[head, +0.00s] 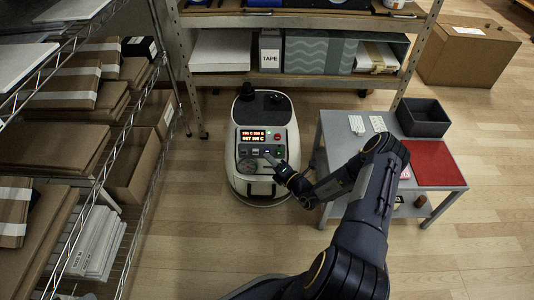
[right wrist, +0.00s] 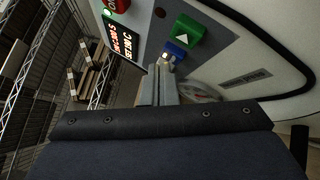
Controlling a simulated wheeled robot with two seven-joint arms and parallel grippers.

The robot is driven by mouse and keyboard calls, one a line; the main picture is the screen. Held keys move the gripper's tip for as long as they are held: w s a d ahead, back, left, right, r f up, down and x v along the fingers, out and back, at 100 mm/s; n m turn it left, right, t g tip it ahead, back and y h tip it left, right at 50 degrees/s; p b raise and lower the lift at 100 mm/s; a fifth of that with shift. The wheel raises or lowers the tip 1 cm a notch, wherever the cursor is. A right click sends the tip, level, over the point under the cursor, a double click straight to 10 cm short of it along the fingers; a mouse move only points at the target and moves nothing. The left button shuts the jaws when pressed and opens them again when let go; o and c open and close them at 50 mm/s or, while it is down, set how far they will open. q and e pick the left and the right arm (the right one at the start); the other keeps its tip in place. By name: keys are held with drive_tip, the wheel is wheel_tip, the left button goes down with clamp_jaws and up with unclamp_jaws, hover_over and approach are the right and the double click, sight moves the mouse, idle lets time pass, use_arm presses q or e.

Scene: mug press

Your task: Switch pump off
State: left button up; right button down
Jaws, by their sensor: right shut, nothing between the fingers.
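The mug press (head: 262,187) is a white, rounded machine on the floor with a grey control panel and a lit red display (head: 253,136). My right gripper (head: 270,158) is shut and empty, with its fingertips at the lower part of the panel. In the right wrist view the fingertips (right wrist: 167,60) are right beside a blue button (right wrist: 176,49); I cannot tell whether they touch it. A green button (right wrist: 188,29) with a white triangle is beyond it. The pump switch cannot be made out by any label. My left gripper is out of view.
A wire rack (head: 125,150) with cardboard boxes stands at the left. A shelf with a TAPE box (head: 270,52) is behind the press. A grey table (head: 440,199) at the right carries a dark bin (head: 423,118) and a red mat (head: 434,163). Open floor lies in front.

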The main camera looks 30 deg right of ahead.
drive_tip(key=shift+w+d+f, duration=0.1)
drive_tip(key=shift+w+d, duration=0.1)
drive_tip(key=shift+w, duration=0.15)
idle(0.3)
drive_tip(key=shift+s+a+r+p, duration=0.2)
drive_tip(key=shift+s+a+p, duration=0.25)
drive_tip(key=shift+s, duration=0.35)
drive_tip(key=s+a+r+p, duration=0.1)
drive_tip(key=s+a+p, duration=0.2)
drive_tip(key=s, duration=0.2)
drive_tip(key=shift+r, duration=0.2)
idle(0.5)
